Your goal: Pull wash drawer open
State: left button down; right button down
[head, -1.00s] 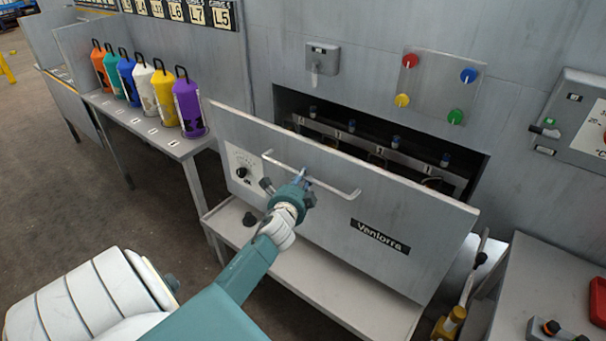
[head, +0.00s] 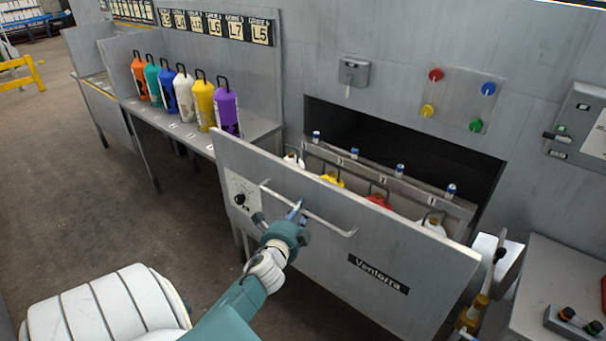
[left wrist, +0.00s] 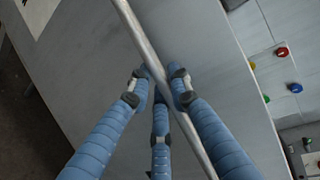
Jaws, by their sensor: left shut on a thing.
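The wash drawer (head: 330,245) has a grey front with a "Ventorra" label and stands pulled out from the wall opening. Its bar handle (head: 328,223) runs across the front; it also shows in the left wrist view (left wrist: 137,33). My left gripper (head: 296,211) is shut on the handle near its middle. In the left wrist view its blue fingers (left wrist: 162,88) lie on both sides of the bar. Inside the drawer, white, yellow and red cylinders (head: 379,200) show behind the front panel, their lower parts hidden. My right gripper is not in view.
A bench (head: 262,127) at left holds a row of coloured cylinders. A panel (head: 460,98) with coloured knobs is on the wall above the opening. A grey table (head: 560,290) stands close at the right. Open floor (head: 60,200) lies at the left.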

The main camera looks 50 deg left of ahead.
pick_arm(q)
jog(key=shift+s, duration=0.25)
jog(key=c, duration=1.6)
grip_release()
jog(key=shift+o, duration=0.2)
jog(key=v, duration=1.2)
